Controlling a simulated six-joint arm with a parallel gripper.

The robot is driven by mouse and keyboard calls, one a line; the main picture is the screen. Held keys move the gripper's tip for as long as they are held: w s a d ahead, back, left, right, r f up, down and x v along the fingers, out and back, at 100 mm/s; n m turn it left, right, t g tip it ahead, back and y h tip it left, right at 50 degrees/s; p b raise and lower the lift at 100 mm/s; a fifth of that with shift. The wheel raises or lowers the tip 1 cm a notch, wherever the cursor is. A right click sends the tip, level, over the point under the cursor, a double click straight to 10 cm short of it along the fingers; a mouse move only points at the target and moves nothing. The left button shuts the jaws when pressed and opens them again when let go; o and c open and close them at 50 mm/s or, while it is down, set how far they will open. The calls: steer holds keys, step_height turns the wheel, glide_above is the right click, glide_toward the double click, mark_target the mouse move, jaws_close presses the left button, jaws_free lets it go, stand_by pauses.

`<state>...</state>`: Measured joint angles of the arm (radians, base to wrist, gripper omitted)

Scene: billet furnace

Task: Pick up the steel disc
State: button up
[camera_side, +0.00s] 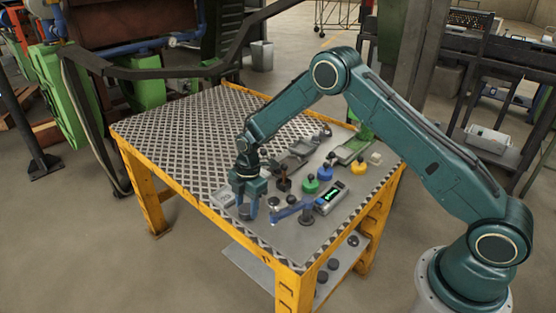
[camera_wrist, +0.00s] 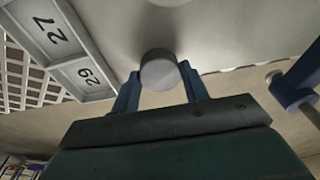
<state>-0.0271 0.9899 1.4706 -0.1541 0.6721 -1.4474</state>
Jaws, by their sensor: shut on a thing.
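The steel disc (camera_wrist: 160,72) shows in the wrist view as a short grey round piece with a pale end face. It sits between the two blue fingers of my gripper (camera_wrist: 161,84), which is shut on it. In the side view my gripper (camera_side: 247,209) points down near the table's front left edge. There the fingers partly cover the disc, and I cannot tell whether it touches the table or hangs slightly above it.
A numbered grey tray (camera_wrist: 62,45) lies close on the left. The table's patterned rear left (camera_side: 190,130) is clear.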

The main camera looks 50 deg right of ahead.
mark_target(247, 208)
step_height(247, 208, up, 20)
steer(key=shift+f, duration=0.2)
stand_by(0.4)
stand_by(0.5)
steer(key=s+d+r+m, duration=0.25)
steer(key=d+m, duration=0.35)
steer(key=d, duration=0.4)
steer(key=shift+t, duration=0.4)
steer(key=f, duration=1.6)
steer(key=shift+s+f, duration=0.25)
steer(key=shift+s, duration=0.1)
steer(key=shift+f, duration=0.1)
steer(key=shift+f, duration=2.05)
steer(key=shift+f, duration=0.15)
